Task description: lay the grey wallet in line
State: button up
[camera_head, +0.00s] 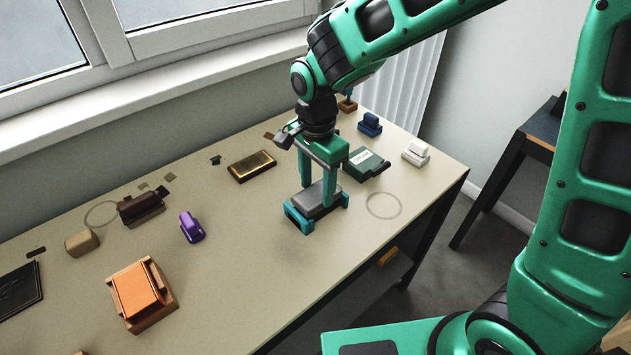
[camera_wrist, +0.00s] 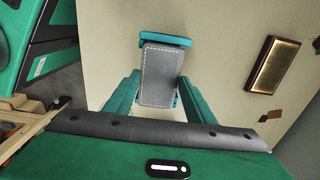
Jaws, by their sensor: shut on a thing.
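The grey wallet (camera_head: 314,202) is in my gripper (camera_head: 317,188), low over the table near its middle. In the wrist view the wallet (camera_wrist: 160,72) is a dark grey rectangle with pale stitching along its edge. It runs lengthwise away from the palm, with the gripper's teal fingers (camera_wrist: 158,98) on either side of it. A teal holder (camera_wrist: 165,39) shows past its far end. In the head view teal parts show at both ends of the wallet. I cannot tell whether the wallet's underside touches what is below.
A faint ring (camera_head: 383,205) and a green box (camera_head: 366,163) lie to the right. A gold-topped block (camera_head: 251,166) and purple stamp (camera_head: 191,227) are to the left. An orange piece sits in a wooden tray (camera_head: 166,314) at front left. The table front edge between is clear.

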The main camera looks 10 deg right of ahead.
jog(key=shift+f, duration=0.75)
jog(key=o, duration=1)
jog(key=shift+c, duration=0.9)
jog(key=shift+r, duration=0.1)
jog(key=shift+r, duration=3.4)
